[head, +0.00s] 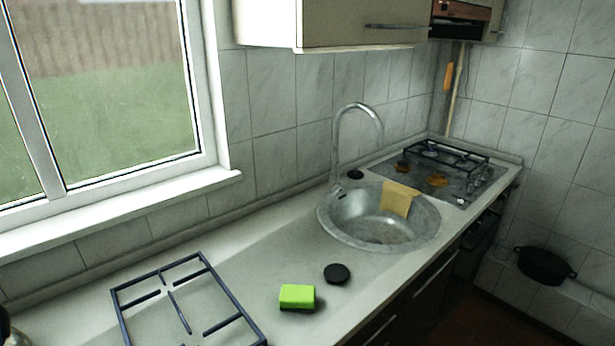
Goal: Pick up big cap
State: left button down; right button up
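A round black cap (337,273) lies flat on the light countertop, to the right of a green sponge and in front of the sink. A second black disc (355,174) lies behind the sink by the tap and looks smaller, though it is also farther away. I cannot tell for sure from this view which is the big cap. Neither of my grippers is in view.
The sponge (297,297) sits close to the near cap. A loose dark burner grate (186,309) lies at left. The sink (340,232) has a yellow cloth (399,199) over its rim. The hob (470,190) is at the far end. Part of a rounded object is cut off at the lower left.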

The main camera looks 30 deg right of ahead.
aim_at(336, 273)
jog(key=z, duration=1.2)
jog(key=k+l, duration=0.05)
